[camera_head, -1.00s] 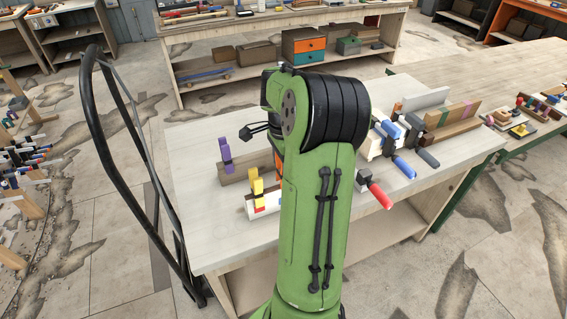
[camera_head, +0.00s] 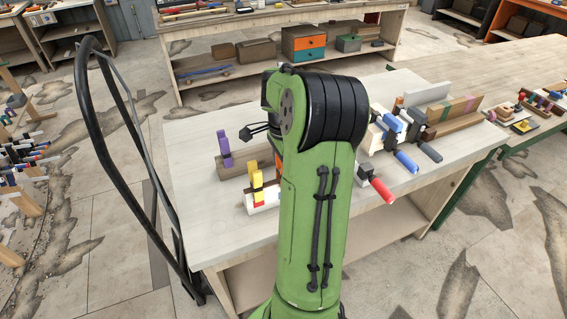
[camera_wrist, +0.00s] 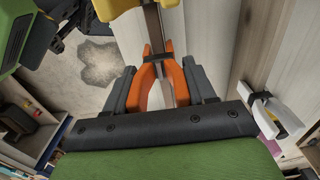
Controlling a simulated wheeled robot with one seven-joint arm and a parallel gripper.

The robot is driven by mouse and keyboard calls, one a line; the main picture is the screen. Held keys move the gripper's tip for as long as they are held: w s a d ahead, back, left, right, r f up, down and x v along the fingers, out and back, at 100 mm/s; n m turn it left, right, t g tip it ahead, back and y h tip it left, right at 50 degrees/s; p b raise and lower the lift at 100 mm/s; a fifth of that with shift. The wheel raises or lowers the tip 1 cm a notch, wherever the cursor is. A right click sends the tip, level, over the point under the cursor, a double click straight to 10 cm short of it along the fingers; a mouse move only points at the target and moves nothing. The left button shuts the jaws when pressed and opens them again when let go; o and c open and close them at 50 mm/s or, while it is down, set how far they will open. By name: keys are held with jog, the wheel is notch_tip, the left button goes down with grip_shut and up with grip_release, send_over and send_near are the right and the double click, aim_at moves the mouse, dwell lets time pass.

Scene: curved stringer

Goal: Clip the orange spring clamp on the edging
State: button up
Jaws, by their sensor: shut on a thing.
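My gripper (camera_wrist: 159,72) is shut on the orange spring clamp (camera_wrist: 184,82) in the wrist view, with one dark finger on each side of it. The clamp's two orange arms spread toward me and its dark end points away. A narrow brown strip, apparently the edging (camera_wrist: 153,28), runs up the picture past the clamp's dark end. I cannot tell whether the clamp's jaws are around it or only over it. In the head view my arm hides the gripper; only a sliver of orange (camera_head: 278,164) shows beside the arm.
A yellow clamp (camera_head: 257,185) and a purple clamp (camera_head: 224,149) stand upright on the workpieces left of my arm. Blue- and red-handled clamps (camera_head: 377,188) crowd the right side. The workbench's (camera_head: 215,220) front left is bare. A black hoop-shaped frame (camera_head: 105,150) stands left.

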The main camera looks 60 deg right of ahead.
jog(key=shift+f, duration=0.25)
jog(key=shift+f+b, duration=0.6)
jog(key=o, duration=1.3)
jog(key=shift+o, duration=0.2)
jog(key=shift+r, duration=0.1)
notch_tip(320, 180, up, 16)
jog(key=p, duration=0.4)
